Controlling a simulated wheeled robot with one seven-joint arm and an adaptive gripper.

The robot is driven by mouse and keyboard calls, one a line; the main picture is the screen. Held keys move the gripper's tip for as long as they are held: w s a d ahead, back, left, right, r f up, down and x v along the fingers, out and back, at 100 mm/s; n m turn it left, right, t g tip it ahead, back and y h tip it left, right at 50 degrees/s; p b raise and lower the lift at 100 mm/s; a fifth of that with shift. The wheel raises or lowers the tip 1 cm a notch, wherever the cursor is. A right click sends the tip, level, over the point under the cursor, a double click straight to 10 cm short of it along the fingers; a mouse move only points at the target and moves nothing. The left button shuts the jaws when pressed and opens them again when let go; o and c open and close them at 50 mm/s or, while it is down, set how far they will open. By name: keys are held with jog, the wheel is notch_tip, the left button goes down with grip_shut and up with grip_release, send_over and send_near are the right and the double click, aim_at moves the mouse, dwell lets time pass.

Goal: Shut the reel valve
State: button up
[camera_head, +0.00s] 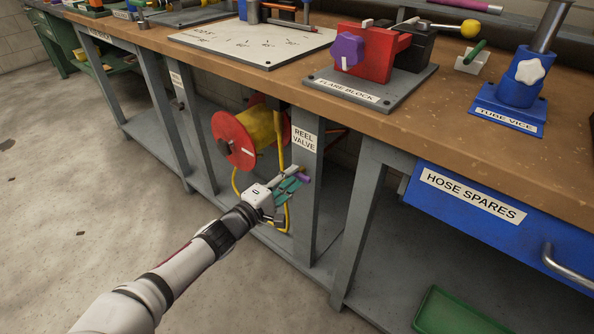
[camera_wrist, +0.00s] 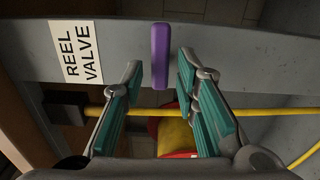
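The reel valve's purple handle (camera_wrist: 160,55) shows upright in the wrist view, between and slightly beyond my fingertips. In the head view only a small purple part (camera_head: 304,178) shows beside my gripper (camera_head: 290,186), on the grey post under the bench. My gripper (camera_wrist: 159,72) is open, with its teal finger pads on either side of the handle and a gap on both sides. The "REEL VALVE" label (camera_head: 304,138) is on the post above; it also shows in the wrist view (camera_wrist: 77,53). The valve body is mostly hidden by my gripper.
A red hose reel with a yellow drum (camera_head: 259,128) hangs left of the post, with yellow hose (camera_wrist: 260,114) running past my fingers. The bench top (camera_head: 240,72) overhangs above. A blue "HOSE SPARES" drawer (camera_head: 470,222) is at right. Open floor lies at left.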

jog(key=shift+p+v, duration=0.55)
jog(key=shift+v, duration=2.3)
jog(key=shift+a, duration=0.15)
jog(key=v, duration=0.6)
jog(key=shift+s+f, duration=0.15)
jog(key=shift+s, duration=0.35)
jog(key=b+x, duration=0.1)
jog(key=x, duration=1)
jog(key=shift+w, duration=0.4)
